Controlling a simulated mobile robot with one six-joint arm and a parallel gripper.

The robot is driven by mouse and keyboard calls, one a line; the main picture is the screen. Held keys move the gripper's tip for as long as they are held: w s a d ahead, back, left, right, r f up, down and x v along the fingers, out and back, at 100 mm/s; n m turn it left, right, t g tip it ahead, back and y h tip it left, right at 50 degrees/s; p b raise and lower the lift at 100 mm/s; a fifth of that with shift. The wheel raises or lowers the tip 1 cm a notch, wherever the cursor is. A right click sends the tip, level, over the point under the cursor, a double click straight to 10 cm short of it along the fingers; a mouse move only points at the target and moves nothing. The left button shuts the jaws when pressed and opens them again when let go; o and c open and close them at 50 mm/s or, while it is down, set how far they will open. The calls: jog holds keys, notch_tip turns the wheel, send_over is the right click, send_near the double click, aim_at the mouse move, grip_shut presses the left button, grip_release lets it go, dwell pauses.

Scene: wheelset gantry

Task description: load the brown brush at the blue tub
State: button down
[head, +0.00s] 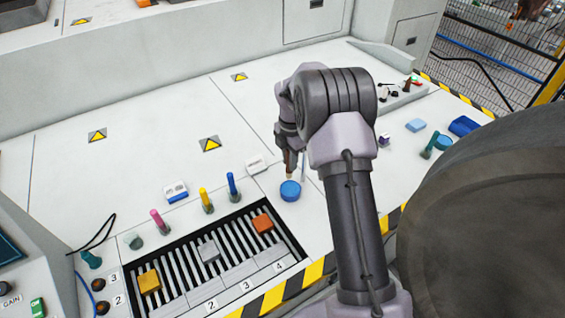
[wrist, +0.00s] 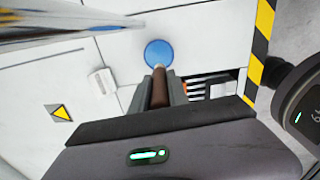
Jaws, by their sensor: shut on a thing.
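My gripper (head: 289,152) is shut on the brown brush (wrist: 159,90) and points it downward, with its pale tip lowest. The brush also shows in the head view (head: 289,166). The blue tub (head: 290,191) stands on the pale worktop, right of the slotted tray. It shows as a blue disc in the wrist view (wrist: 159,53), just beyond the brush tip. The tip is close to the tub's far edge in the head view; I cannot tell whether it touches the blue.
The slotted tray (head: 226,271) holds orange, grey and yellow blocks. Blue, yellow and pink upright handles (head: 232,185) stand behind it. A white block (head: 256,163) lies left of the tub. Several blue and teal items (head: 462,126) lie at the right. A striped edge (head: 289,290) borders the front.

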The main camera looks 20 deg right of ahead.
aim_at(291, 174)
jog(key=shift+w+d+f+n, duration=0.2)
jog(key=shift+d+f+n, duration=0.1)
jog(key=shift+n, duration=0.3)
notch_tip(291, 174, down, 6)
jog(key=b, duration=0.5)
jog(key=shift+b, duration=0.35)
jog(key=shift+r, duration=0.1)
jog(key=shift+f, duration=0.5)
jog(key=shift+s, duration=0.1)
dwell(1.2)
jog(key=shift+p, duration=0.3)
notch_tip(291, 174, up, 7)
jog(key=p, duration=0.6)
jog(key=shift+r+p, duration=0.1)
jog(key=shift+p, duration=0.2)
